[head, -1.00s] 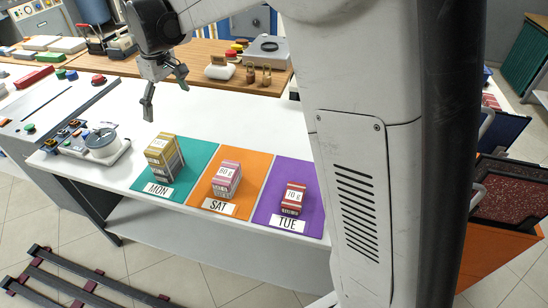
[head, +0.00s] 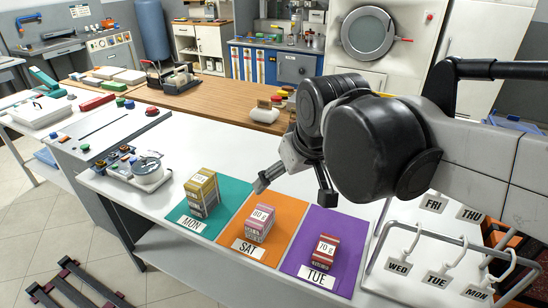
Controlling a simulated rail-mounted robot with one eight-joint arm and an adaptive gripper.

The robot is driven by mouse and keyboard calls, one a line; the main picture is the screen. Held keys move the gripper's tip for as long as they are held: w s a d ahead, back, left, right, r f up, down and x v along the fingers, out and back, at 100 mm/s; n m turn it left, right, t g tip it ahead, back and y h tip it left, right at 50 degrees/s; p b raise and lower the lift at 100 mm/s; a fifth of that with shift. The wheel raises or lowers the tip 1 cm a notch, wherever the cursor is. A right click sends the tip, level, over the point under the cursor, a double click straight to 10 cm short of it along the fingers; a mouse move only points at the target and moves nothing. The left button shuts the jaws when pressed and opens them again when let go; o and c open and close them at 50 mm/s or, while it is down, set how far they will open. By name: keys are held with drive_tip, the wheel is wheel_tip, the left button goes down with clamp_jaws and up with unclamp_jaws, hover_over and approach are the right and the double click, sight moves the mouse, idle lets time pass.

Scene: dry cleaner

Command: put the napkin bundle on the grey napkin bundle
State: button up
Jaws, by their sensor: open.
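A tall yellow block (head: 202,186) with a paper label stands on the teal MON mat (head: 226,216); its lower part looks greyish. A pink-mauve labelled block (head: 260,224) stands on the orange SAT mat (head: 285,213). A red labelled block (head: 325,251) stands on the purple TUE mat (head: 345,275). These look like the bundles; I cannot tell surely which is the grey one. My gripper (head: 294,187) is open and empty, its fingers spread above the back of the SAT and TUE mats, apart from the blocks. My arm covers the table behind it.
A dial scale (head: 148,169) stands left of the mats. A hanger rack (head: 425,224) with day tags stands at the right. White tabletop (head: 215,150) is clear behind the MON mat.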

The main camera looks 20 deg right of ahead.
drive_tip(key=s+d+f+m+t, duration=0.1)
drive_tip(key=s+d+f, duration=0.1)
drive_tip(key=s+f, duration=0.2)
drive_tip(key=s, duration=0.3)
drive_tip(key=shift+s+d+m, duration=0.15)
drive_tip(key=shift+m, duration=0.25)
drive_tip(key=shift+f, duration=0.1)
wheel_tip(320, 180, down, 2)
drive_tip(key=shift+b, duration=1.05)
